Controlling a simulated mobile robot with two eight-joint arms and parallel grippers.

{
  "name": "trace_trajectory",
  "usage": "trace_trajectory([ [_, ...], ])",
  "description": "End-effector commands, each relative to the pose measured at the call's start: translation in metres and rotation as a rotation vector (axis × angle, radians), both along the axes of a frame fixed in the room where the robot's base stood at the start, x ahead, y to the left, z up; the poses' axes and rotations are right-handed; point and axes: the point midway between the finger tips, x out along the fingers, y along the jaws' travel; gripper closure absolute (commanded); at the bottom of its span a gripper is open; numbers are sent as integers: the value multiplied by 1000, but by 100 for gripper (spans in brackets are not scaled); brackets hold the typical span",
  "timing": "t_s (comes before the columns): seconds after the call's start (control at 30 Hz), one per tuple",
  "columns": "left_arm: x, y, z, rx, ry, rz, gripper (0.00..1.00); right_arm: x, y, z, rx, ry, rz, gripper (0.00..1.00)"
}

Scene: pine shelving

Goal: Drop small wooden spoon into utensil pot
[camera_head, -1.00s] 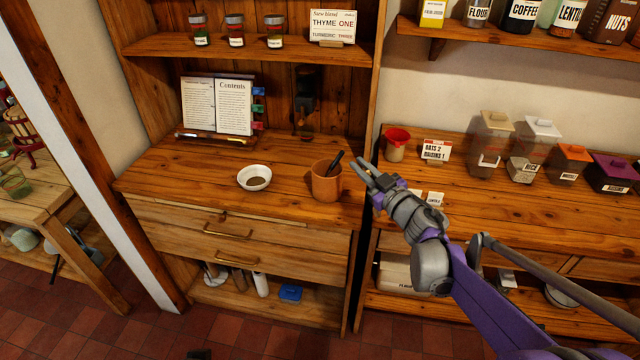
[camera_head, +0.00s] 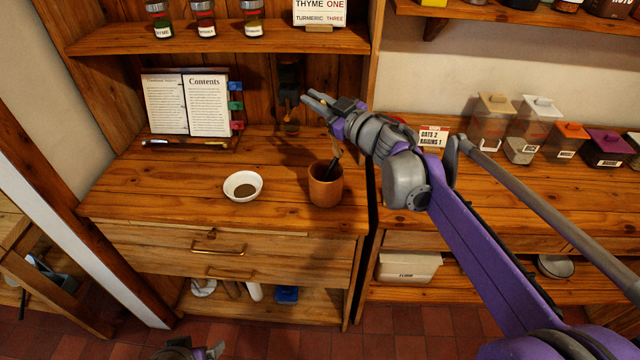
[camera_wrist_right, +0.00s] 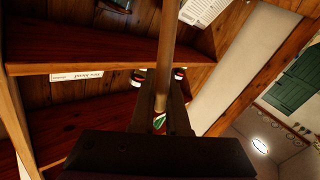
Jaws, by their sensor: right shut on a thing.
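The utensil pot (camera_head: 326,190) is a terracotta-coloured cylinder on the wooden counter, with a dark handle (camera_head: 337,158) standing in it. In the head view my right gripper (camera_head: 311,98) is raised above the pot and appears slightly left of it, pointing left. In the right wrist view a pale wooden handle, the small wooden spoon (camera_wrist_right: 169,55), runs up from between the gripper's shut fingers (camera_wrist_right: 160,112). The spoon's other end is not clear.
A white bowl (camera_head: 243,186) with brown contents stands left of the pot. A shelf (camera_head: 220,42) with jars overhangs the counter. The counter's left front is clear.

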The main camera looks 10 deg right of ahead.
Motion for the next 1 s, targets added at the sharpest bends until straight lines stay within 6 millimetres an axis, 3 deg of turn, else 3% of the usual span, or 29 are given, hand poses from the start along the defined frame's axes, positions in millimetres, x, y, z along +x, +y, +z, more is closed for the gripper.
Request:
trace_trajectory([
  [0.4,-8,0,-30,0,16,0,15,0,0,-49,1,2,0,100],
  [0.77,-9,0,-33,0,17,0,15,0,0,-55,0,0,0,100],
  [0.8,-9,0,-33,0,17,0,15,0,0,-55,0,0,0,85],
  [1.0,-9,0,-33,0,17,0,15,0,0,-55,0,0,0,52],
])
